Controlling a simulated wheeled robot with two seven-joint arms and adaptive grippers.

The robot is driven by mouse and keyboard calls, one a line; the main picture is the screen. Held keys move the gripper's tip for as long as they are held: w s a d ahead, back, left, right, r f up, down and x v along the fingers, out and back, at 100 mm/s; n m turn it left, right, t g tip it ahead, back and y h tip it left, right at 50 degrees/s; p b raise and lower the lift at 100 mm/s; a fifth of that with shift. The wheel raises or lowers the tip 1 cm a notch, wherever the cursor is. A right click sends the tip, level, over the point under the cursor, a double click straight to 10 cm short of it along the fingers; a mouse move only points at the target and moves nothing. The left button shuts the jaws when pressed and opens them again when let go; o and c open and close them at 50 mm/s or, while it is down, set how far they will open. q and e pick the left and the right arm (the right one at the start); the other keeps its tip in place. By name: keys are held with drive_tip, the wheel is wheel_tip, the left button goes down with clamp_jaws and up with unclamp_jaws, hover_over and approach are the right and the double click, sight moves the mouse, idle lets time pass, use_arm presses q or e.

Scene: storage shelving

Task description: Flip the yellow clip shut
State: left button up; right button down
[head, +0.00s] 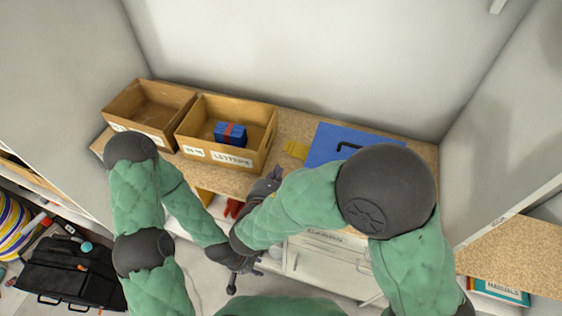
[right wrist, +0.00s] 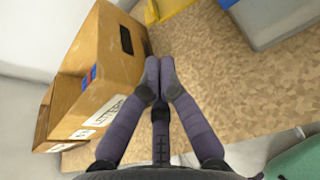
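The yellow clip (head: 295,149) sticks out from the left side of a blue case (head: 328,142) with a black handle. Its near part also shows at the top edge of the right wrist view (right wrist: 172,8), beside the case's grey side (right wrist: 278,22). My right gripper (head: 275,174) is below and left of the clip in the head view, apart from it. Its fingertips (right wrist: 160,64) are together with nothing seen between them. My left gripper (head: 238,274) hangs low in front of the shelf; its fingers are too small and partly hidden to judge.
A cardboard box labelled LETTERS (head: 262,131), with a blue block with a red band (head: 230,134) inside, stands left of the clip. Another open box (head: 150,108) is farther left. Bare shelf board (right wrist: 225,85) lies between the LETTERS box and the case.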

sight(298, 148)
drive_tip(key=b+x, duration=0.2)
drive_tip(key=x, duration=0.7)
drive_tip(key=shift+w, duration=0.15)
